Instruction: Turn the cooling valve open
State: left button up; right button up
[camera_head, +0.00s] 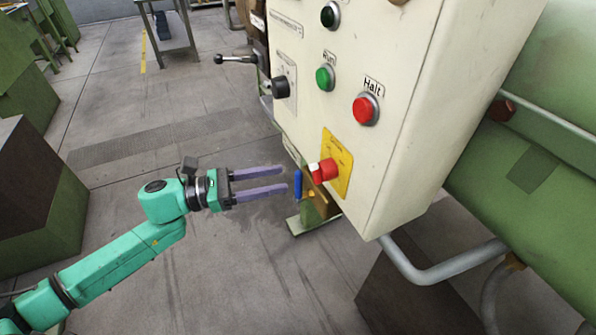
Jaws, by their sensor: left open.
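A small blue handle (298,184), which looks like the cooling valve's handle, stands upright at the lower left of the cream control box (405,165). A brass-coloured part shows just to its right. My left gripper (285,179) comes in from the left with its two purple fingers open and pointing right. The fingertips are close to the blue handle in the picture. I cannot tell whether they touch it or how far apart they are in depth. Nothing shows between the fingers. My right gripper is not in view.
A red switch (324,171) on a yellow plate is just right of the blue handle. Above it are a red Halt button (365,109), a green Run button (325,78) and a black knob (280,87). A grey pipe (440,270) bends below the box.

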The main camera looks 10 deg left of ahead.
aim_at(296, 173)
pick_arm(q)
jog(key=x, duration=0.2)
jog(key=p+x, duration=0.1)
jog(key=x, duration=0.2)
jog(key=shift+s+d+r, duration=0.15)
jog(key=shift+d+r, duration=0.05)
jog(key=shift+r, duration=0.05)
jog(key=shift+d+f, duration=0.2)
jog(key=shift+d, duration=0.1)
grip_shut()
dwell(0.8)
